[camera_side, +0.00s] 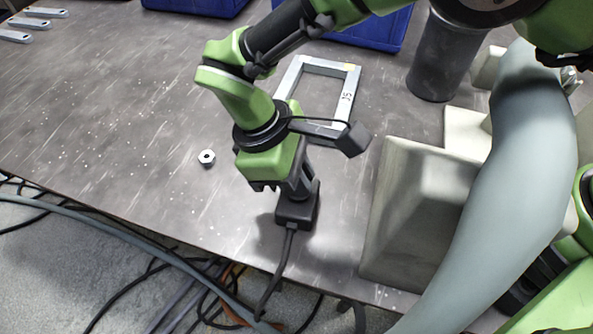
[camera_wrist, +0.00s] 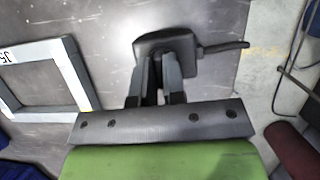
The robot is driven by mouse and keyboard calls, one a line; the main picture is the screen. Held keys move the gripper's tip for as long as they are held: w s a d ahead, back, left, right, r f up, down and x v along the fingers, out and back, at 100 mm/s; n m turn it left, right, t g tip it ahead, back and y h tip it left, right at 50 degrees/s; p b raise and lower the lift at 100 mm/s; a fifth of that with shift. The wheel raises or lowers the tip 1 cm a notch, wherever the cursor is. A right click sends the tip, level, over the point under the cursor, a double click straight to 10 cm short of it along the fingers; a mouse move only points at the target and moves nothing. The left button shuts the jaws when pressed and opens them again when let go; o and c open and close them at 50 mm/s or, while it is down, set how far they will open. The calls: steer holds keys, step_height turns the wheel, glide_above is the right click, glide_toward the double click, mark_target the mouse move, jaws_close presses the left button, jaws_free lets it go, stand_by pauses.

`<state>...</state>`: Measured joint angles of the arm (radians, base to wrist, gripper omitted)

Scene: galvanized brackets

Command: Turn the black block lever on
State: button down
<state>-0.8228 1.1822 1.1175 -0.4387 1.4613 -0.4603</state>
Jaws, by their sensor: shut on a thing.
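The black block (camera_side: 297,213) sits near the front edge of the table, with a black cable leaving its front side. It also shows in the wrist view (camera_wrist: 165,40), with its cable on the right. My gripper (camera_side: 299,188) comes down onto the block from above. In the wrist view my gripper's two fingers (camera_wrist: 158,82) reach to the near side of the block and are shut on part of it. The fingers cover the gripped part, so I cannot make out the lever's shape or which way it points.
A hex nut (camera_side: 206,158) lies to the left. A pale angular casting (camera_side: 412,215) stands close on the right. Blue bins (camera_side: 375,30) and a dark cylinder (camera_side: 438,60) are at the back. Cables lie below the table edge.

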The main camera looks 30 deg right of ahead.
steer(key=shift+m, duration=0.4)
steer(key=m+g+y, duration=0.1)
steer(key=m, duration=0.3)
steer(key=shift+w+d, duration=0.1)
steer(key=m+y, duration=0.2)
steer(key=m, duration=0.2)
steer(key=shift+g, duration=0.4)
steer(key=m+y, duration=0.1)
steer(key=m, duration=0.4)
steer(key=shift+d+y, duration=0.15)
steer(key=shift+y, duration=0.25)
steer(key=shift+m+t+y, duration=0.5)
steer(key=shift+m+y, duration=0.2)
steer(key=shift+m, duration=1.3)
steer(key=c, duration=1.2)
jaws_free()
